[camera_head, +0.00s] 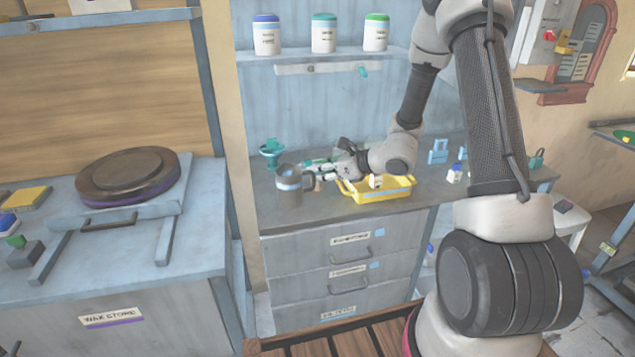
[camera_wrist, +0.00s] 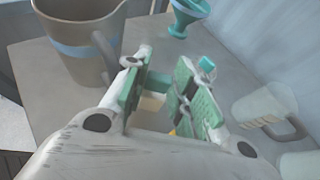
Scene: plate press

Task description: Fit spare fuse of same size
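My gripper (camera_head: 318,165) reaches over the workbench, between a grey mug and a yellow tray (camera_head: 372,195). In the wrist view my gripper (camera_wrist: 165,82) shows its two green-padded fingers apart, with a gap between them. A small beige block (camera_wrist: 152,102) shows low in that gap; I cannot tell what it is or whether a finger touches it. No fuse can be made out for certain in either view. The yellow tray holds a small white item (camera_head: 376,181), too small to identify.
The grey mug (camera_head: 289,188) stands close left of my gripper and also in the wrist view (camera_wrist: 85,45). A teal funnel-like piece (camera_head: 271,148) stands behind. Three lidded jars (camera_head: 324,35) are on the shelf. A round press plate (camera_head: 128,172) is left.

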